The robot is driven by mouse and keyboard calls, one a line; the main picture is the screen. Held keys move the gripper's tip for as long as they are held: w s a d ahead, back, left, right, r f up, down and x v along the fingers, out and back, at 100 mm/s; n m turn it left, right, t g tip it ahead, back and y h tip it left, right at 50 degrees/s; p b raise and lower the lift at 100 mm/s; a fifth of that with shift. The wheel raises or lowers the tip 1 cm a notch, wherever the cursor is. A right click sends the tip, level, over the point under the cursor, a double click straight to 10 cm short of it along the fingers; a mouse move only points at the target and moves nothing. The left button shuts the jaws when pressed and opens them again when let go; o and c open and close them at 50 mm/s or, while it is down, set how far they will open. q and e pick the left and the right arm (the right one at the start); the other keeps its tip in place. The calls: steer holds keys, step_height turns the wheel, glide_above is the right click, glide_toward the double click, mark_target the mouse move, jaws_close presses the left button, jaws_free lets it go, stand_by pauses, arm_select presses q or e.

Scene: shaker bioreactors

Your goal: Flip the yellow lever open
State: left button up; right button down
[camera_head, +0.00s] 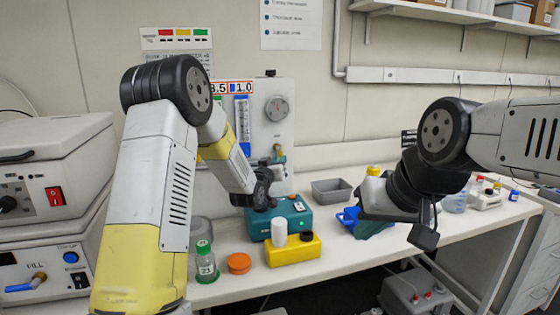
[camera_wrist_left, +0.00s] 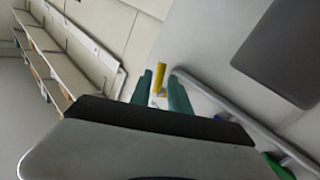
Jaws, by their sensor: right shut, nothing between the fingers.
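The yellow lever (camera_wrist_left: 158,78) shows in the left wrist view as a short yellow bar in front of a pale panel. My left gripper (camera_wrist_left: 160,88) is open, with one teal finger on each side of the lever; I cannot tell whether either touches it. In the head view my left gripper (camera_head: 277,158) reaches up to the lower part of the grey panel (camera_head: 283,130) with a round dial, and the lever is too small or hidden to make out clearly. My right gripper (camera_head: 371,229) is shut and empty, pointing down over the bench at the right.
A teal device (camera_head: 263,222), a yellow block (camera_head: 291,252) with a white cylinder, an orange lid (camera_head: 238,263) and a green-capped bottle (camera_head: 205,264) stand below my left arm. A grey tray (camera_head: 333,190) and a blue tray (camera_head: 347,217) lie to the right.

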arm_select(q)
steer(key=shift+x, duration=1.2)
jaws_close()
steer(key=shift+s+a+r+m+g+y, duration=0.1)
steer(key=shift+a+m+g+y, duration=0.1)
steer(key=shift+m+g, duration=0.35)
steer(key=shift+a+m+g+y, duration=0.2)
steer(key=shift+m+g, duration=0.05)
steer(key=shift+m, duration=0.5)
jaws_free()
